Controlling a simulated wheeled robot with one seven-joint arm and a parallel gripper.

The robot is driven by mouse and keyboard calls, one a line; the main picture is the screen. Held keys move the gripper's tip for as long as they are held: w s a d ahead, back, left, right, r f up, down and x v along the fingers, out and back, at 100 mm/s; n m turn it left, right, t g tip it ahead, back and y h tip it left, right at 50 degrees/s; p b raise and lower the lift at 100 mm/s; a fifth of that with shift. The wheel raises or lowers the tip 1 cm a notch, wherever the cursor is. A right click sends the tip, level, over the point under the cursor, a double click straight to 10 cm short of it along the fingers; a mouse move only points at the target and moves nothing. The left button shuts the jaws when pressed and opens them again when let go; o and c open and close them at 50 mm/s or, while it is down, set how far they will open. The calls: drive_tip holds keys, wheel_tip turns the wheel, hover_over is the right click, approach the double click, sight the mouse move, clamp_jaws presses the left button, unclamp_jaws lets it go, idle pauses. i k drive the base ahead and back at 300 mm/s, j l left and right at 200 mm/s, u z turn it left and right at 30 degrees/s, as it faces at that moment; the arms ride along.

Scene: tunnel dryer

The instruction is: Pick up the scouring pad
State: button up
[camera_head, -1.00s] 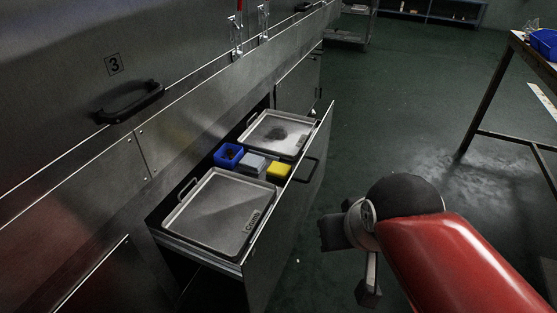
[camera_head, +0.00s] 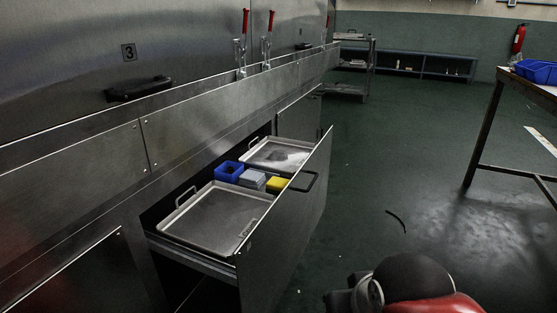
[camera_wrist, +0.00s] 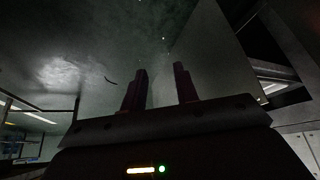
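The pulled-out steel drawer (camera_head: 285,225) holds a blue bin (camera_head: 229,172), a grey block-like stack (camera_head: 252,179) and a yellow block (camera_head: 278,184), side by side between two metal trays. I cannot tell for sure which of these is the scouring pad; the yellow block could be it. My gripper (camera_head: 342,300) is at the bottom edge of the head view, to the right of the drawer and apart from it. In the wrist view my gripper (camera_wrist: 160,85) has its two fingers apart with nothing between them. The inside of the blue bin is mostly hidden.
A near tray (camera_head: 205,238) and a far tray (camera_head: 310,146) fill the drawer's ends. A table (camera_head: 545,90) with blue bins stands at the right. The green floor between is mostly clear, with a thin dark strip (camera_head: 396,220).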

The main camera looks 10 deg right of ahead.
sight(276, 186)
drive_tip(key=i+l+u, duration=0.25)
drive_tip(key=u, duration=0.2)
drive_tip(key=i+l+u, duration=0.6)
drive_tip(key=l+u, duration=0.3)
